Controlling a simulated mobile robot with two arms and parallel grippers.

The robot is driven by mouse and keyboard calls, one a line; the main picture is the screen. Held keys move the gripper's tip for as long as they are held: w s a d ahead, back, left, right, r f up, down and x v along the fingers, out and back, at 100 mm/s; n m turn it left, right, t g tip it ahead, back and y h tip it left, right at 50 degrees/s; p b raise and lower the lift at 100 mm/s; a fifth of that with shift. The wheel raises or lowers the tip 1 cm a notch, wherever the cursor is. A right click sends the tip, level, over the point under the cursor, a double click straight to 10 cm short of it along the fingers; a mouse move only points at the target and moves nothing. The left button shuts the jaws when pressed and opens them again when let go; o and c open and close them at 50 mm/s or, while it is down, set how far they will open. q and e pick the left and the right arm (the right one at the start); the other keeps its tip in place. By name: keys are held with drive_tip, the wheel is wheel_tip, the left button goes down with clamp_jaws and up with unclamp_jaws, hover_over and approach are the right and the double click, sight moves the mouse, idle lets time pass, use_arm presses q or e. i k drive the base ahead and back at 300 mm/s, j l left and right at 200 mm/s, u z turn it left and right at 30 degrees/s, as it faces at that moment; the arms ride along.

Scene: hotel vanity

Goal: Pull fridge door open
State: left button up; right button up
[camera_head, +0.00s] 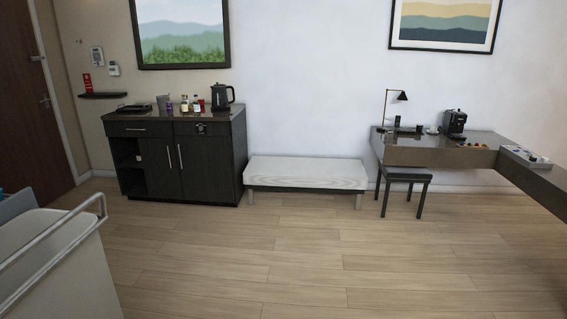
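No fridge is plainly recognisable. A dark cabinet (213,165) stands against the back wall at the left, some distance off across the floor. It has two closed doors, a left door (158,175) and a right door (205,175), with upright metal handles (180,156) near where they meet. A fridge behind either door cannot be seen. Drawers run along the top, and open shelves (128,160) are at the left end. Neither of my grippers is in view.
A pale bin-like cart (60,270) with a metal rail fills the lower left. A white-topped bench (305,172) stands right of the cabinet. A stool (405,176) and desk (430,152) are at the right. The wooden floor (260,250) between is clear.

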sight(204, 162)
drive_tip(key=i+u, duration=0.2)
drive_tip(key=i, duration=0.5)
drive_tip(key=i+u, duration=0.25)
drive_tip(key=i, duration=0.45)
drive_tip(key=i+l+u, duration=0.2)
drive_tip(key=i, duration=0.45)
drive_tip(key=i+u, duration=0.3)
drive_tip(key=i, duration=1.85)
